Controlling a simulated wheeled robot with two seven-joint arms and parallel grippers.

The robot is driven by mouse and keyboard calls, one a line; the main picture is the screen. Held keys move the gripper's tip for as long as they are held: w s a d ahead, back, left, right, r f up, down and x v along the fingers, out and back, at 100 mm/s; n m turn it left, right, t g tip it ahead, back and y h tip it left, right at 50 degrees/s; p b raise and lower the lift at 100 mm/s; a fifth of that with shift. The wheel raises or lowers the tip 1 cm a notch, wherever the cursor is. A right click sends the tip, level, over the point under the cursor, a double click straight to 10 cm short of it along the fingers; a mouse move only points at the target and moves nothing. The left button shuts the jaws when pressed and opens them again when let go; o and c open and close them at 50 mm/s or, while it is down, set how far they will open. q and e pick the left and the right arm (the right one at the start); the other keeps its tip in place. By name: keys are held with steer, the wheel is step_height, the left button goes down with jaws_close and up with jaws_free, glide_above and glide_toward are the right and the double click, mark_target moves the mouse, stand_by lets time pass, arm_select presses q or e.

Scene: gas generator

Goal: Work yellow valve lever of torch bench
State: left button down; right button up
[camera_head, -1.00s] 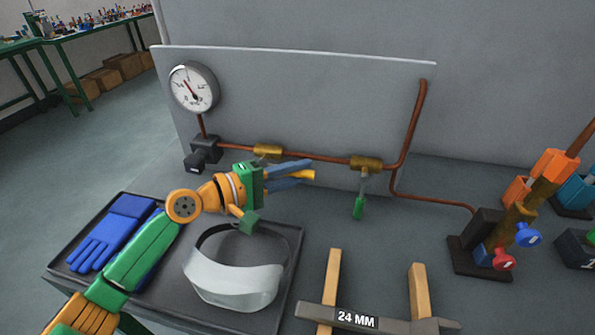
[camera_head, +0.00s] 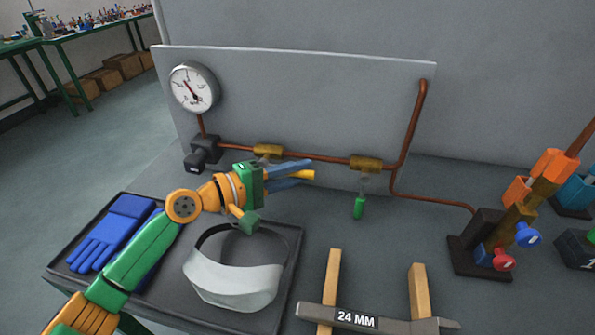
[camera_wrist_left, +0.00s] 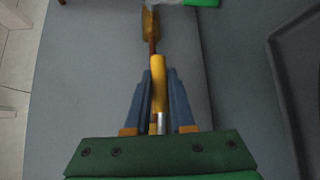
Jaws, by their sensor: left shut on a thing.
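The yellow valve lever (camera_head: 303,174) sits between the blue fingers of my left gripper (camera_head: 305,172), which is shut on it. In the left wrist view the yellow lever (camera_wrist_left: 158,85) lies lengthwise between the fingers (camera_wrist_left: 159,95), with a silvery stem near the palm. The lever points right, roughly along the copper pipe. The brass valve body (camera_head: 268,151) is on the pipe just behind the gripper. A second brass valve (camera_head: 366,163) to the right has a green lever (camera_head: 359,207) hanging down. My right gripper is not seen.
A round gauge (camera_head: 194,88) stands at the left of the grey back panel (camera_head: 310,100). A dark tray (camera_head: 292,236) with blue gloves (camera_head: 112,233) and a white visor (camera_head: 233,277) lies below my arm. A torch stand (camera_head: 480,262) is at right.

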arm_select(q)
steer(key=shift+p, duration=0.4)
steer(key=f+m+y+p, duration=0.1)
steer(key=y+p, duration=0.1)
steer(key=p, duration=0.3)
steer(key=f+m+g+y+p, duration=0.1)
steer(key=f+m+y+p, duration=0.1)
steer(key=p, duration=0.3)
steer(key=shift+a, duration=0.4)
steer(key=shift+w+a+f+m+y+p, duration=0.15)
steer(key=shift+a+f+m+y+p, duration=0.15)
steer(key=shift+f+y+p, duration=0.4)
steer(key=c, duration=0.8)
jaws_free()
steer(key=shift+o, duration=0.2)
